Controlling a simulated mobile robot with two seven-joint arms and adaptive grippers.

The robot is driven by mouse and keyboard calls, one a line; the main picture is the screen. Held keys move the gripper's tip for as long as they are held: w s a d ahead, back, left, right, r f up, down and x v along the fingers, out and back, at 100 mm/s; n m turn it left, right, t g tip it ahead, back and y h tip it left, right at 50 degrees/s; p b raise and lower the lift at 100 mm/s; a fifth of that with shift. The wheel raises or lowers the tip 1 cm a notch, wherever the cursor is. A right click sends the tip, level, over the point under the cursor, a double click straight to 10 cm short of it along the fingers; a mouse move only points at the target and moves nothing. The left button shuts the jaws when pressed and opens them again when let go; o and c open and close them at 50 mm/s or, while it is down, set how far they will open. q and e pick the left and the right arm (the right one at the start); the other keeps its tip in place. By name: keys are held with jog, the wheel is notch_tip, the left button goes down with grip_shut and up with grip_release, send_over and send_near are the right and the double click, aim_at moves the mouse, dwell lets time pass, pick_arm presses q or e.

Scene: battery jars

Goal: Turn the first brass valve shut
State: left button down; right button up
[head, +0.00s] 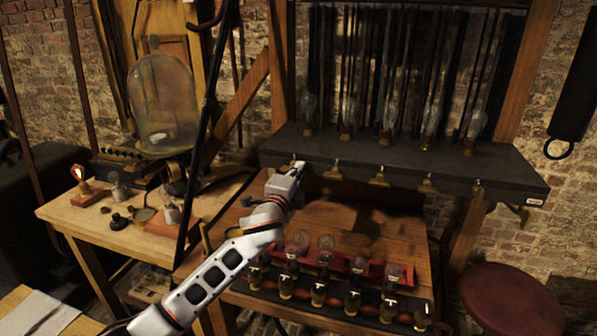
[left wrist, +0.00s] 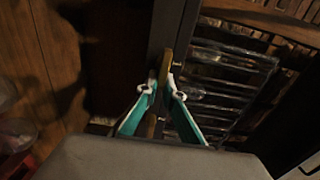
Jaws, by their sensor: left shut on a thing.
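A row of brass valves runs along the front edge of a dark shelf (head: 460,175). Three show clearly in the head view: one just right of my gripper (head: 331,171), a middle one (head: 379,178) and one farther right (head: 428,186). My left gripper (head: 297,166) is at the left end of this row, and it hides the leftmost valve there. In the left wrist view the teal fingers (left wrist: 160,92) are shut on that brass valve (left wrist: 166,66), seen as a narrow upright brass piece between the tips. My right gripper is in neither view.
Several glass tubes with bulbs (head: 386,115) stand above the shelf. Below it is a wooden bench with a row of small bulbs (head: 325,250). A side table (head: 70,215) with a glass bell jar (head: 162,105) is on the left; a red stool (head: 510,300) stands at lower right.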

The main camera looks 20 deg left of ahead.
pick_arm(q)
jog(key=shift+f, duration=0.1)
jog(key=c, duration=2.2)
grip_release()
jog(key=s, duration=1.2)
jog(key=shift+a, duration=0.25)
